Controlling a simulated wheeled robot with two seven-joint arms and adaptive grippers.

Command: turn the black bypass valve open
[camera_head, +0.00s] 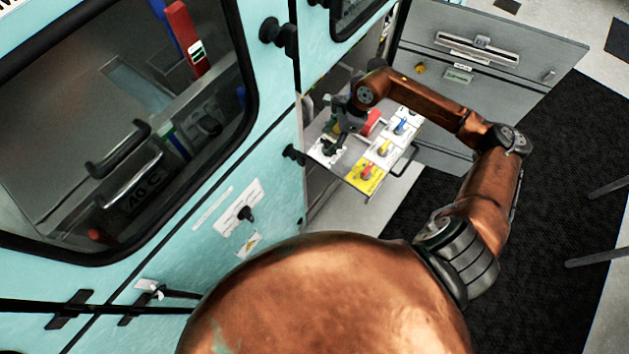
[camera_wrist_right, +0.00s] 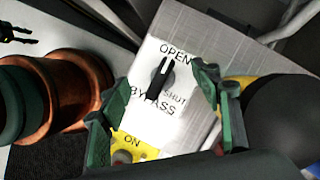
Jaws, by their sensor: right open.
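The black bypass valve (camera_wrist_right: 160,80) is a knob with a long grip on a white label reading OPEN, SHUT and BYPASS. In the right wrist view its grip stands nearly upright. A white line at its upper end points toward the left part of OPEN; SHUT is at its lower right. My right gripper (camera_wrist_right: 161,77) has its two green fingers apart, one on each side of the knob in the picture. I see no finger clearly touching it. In the head view the right gripper (camera_head: 337,128) is over the panel's left end and partly hides that area. My left gripper is not in view.
The pulled-out panel (camera_head: 348,163) also carries a yellow plate (camera_head: 366,178) with a red handle, a blue-handled valve (camera_head: 401,127) and a red part (camera_head: 370,122). Teal cabinet doors (camera_head: 265,130) stand close on the left. A grey drawer front (camera_head: 480,65) is behind.

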